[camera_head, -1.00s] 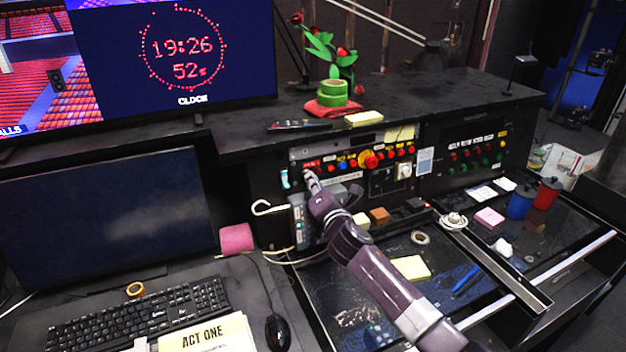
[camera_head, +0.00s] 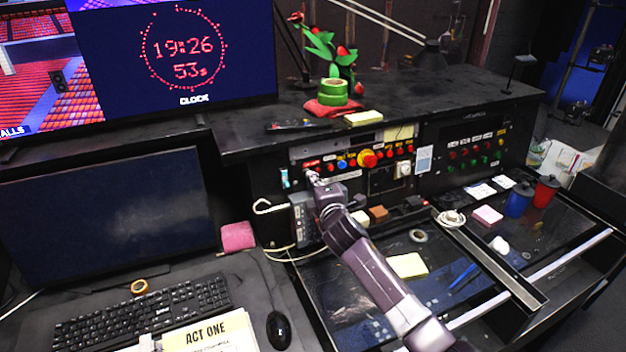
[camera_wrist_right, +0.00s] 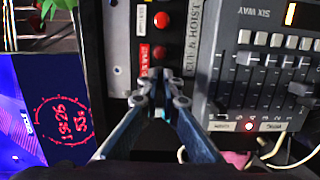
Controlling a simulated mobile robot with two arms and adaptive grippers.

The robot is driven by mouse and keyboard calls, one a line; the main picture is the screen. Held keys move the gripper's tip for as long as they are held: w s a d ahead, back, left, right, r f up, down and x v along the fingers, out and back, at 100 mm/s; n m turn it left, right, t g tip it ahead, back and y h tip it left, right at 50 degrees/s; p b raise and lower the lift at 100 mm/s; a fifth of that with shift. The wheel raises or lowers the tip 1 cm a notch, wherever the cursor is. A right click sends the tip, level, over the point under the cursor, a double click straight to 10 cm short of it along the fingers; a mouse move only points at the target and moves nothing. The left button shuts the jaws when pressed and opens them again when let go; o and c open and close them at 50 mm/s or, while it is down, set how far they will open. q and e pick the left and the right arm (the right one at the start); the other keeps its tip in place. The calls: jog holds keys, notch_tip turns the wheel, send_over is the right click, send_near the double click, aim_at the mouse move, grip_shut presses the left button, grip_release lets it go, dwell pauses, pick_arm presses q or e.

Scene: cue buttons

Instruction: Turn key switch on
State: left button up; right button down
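The control panel (camera_head: 350,150) carries a row of red, blue and yellow buttons. My right gripper (camera_head: 313,178) is at the left end of this row, close to the panel face. In the right wrist view, the fingertips of this gripper (camera_wrist_right: 159,92) are close together at the panel, just below a red button (camera_wrist_right: 160,53) with a red label beside it. The fingers hide the spot between them, so I cannot make out a key or key switch there, nor whether they hold anything. My left gripper does not show.
A grey fader box (camera_wrist_right: 262,85) lies right beside the fingers in the wrist view. A green tape roll (camera_head: 334,92) on a red cloth stands on the shelf above. A monitor (camera_head: 110,215), keyboard (camera_head: 140,312) and mouse (camera_head: 278,330) fill the left side.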

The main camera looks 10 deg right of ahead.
jog(key=shift+f, duration=0.1)
dwell(0.3)
jog(key=c, duration=2.2)
grip_release()
jog(key=shift+s+d+r, duration=0.1)
jog(key=shift+s+r, duration=0.2)
jog(key=shift+s, duration=1.7)
jog(key=shift+s+d+r, duration=0.1)
jog(key=shift+s+r, duration=0.2)
jog(key=shift+s, duration=1.65)
jog(key=shift+s+d+r, duration=0.1)
jog(key=shift+s+r, duration=0.2)
jog(key=shift+s, duration=1.7)
